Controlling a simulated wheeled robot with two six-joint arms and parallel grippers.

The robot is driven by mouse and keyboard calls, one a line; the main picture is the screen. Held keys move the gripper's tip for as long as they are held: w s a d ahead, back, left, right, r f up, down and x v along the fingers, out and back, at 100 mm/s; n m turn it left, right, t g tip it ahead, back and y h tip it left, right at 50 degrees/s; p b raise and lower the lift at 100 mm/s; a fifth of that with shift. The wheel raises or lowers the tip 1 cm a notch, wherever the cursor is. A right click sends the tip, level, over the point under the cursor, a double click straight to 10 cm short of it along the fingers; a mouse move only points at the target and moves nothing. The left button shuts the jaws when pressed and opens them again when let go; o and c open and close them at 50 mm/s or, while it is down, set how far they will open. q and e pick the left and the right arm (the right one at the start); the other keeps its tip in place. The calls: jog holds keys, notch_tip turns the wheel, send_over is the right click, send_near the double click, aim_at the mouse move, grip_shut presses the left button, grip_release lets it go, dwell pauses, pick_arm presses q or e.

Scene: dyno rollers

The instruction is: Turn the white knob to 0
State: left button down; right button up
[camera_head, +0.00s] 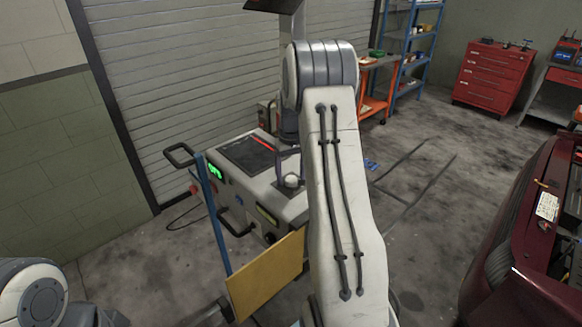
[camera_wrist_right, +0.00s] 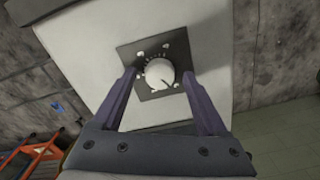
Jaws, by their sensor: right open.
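The white knob (camera_wrist_right: 160,73) sits on a dark square dial plate (camera_wrist_right: 150,52) with pale marks around it. A dark pointer line on the knob points to the lower right in the right wrist view. My right gripper (camera_wrist_right: 159,80) is open, with one finger on each side of the knob. Small gaps seem to remain beside the knob; I cannot tell whether either finger touches it. In the head view the knob (camera_head: 292,181) shows on top of the pale console (camera_head: 262,189), below my right gripper (camera_head: 289,168). My left gripper is out of view.
A dark red car (camera_head: 520,240) is at the right, a red tool cabinet (camera_head: 494,78) behind.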

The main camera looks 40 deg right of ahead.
aim_at(291, 178)
notch_tip(291, 178, up, 10)
jog(key=b, duration=0.2)
jog(key=shift+a, duration=0.1)
dwell(0.5)
jog(key=s+a+n+b, duration=0.1)
jog(key=s+a+n, duration=0.2)
jog(key=a, duration=1.1)
jog(key=s+a+n+b, duration=0.15)
jog(key=s+a, duration=0.25)
jog(key=a, duration=1)
jog(key=s+a+f+n, duration=0.2)
jog(key=s+a, duration=0.1)
jog(key=s, duration=0.4)
jog(key=s+a+f+n, duration=0.2)
jog(key=s+a, duration=0.1)
jog(key=s, duration=0.4)
jog(key=s+a+f+n+y, duration=0.1)
jog(key=s+a+f+n, duration=0.1)
jog(key=s, duration=0.5)
jog(key=shift+a+f, duration=0.6)
jog(key=shift+a, duration=0.3)
